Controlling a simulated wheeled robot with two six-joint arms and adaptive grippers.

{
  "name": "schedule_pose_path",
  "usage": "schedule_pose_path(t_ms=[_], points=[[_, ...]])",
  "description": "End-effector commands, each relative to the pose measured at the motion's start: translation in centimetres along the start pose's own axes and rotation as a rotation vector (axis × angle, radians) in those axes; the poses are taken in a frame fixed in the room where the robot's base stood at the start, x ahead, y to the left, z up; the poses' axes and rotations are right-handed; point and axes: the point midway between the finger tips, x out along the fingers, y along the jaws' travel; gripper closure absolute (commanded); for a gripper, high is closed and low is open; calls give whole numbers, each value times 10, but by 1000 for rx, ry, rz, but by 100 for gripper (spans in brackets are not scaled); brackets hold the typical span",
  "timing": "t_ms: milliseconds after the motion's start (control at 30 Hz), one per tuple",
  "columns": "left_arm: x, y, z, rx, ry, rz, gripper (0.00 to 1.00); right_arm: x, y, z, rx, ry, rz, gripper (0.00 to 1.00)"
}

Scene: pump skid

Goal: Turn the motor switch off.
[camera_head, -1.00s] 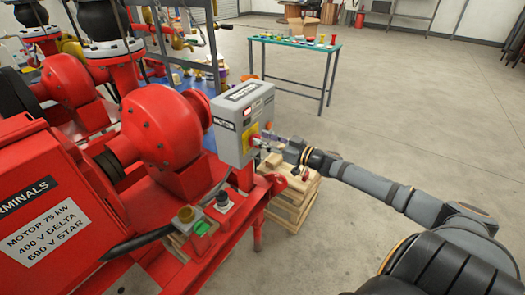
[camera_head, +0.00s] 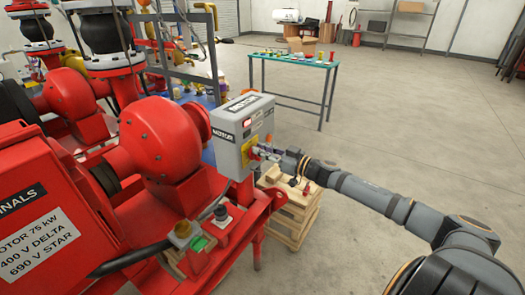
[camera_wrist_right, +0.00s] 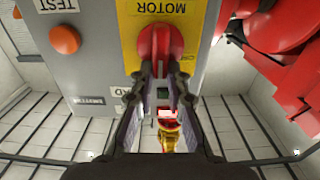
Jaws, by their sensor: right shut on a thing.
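The grey motor switch box (camera_head: 228,122) is mounted beside the red pump machinery, with a MOTOR label. Its red rotary knob (camera_wrist_right: 160,45) sits on a yellow plate (camera_head: 251,143) on the face turned to my right arm. My right gripper (camera_head: 266,152) reaches that face from the right. In the right wrist view its two fingers (camera_wrist_right: 162,78) are closed in on either side of the knob's lower part, shut on it. The knob's handle lies in line with the gap between the fingers. The finger contact is small and partly hidden in the head view. My left gripper is not in view.
An orange button (camera_wrist_right: 65,39) by a TEST label is on the box, close to the knob. A wooden pallet stack (camera_head: 291,218) stands below the gripper. A green-topped table (camera_head: 293,60) is behind. The floor at right is clear.

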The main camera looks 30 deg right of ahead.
Motion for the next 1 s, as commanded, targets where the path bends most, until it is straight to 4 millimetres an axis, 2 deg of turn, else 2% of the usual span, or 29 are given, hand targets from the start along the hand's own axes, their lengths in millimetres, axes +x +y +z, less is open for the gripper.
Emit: schedule_pose_path(t_ms=[367, 1000], points=[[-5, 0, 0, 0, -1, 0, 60, 0, -3, -1, -101, 0, 0, 100], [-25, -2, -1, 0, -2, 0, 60, 0, -16, 4, -677, -1, 1, 100]])
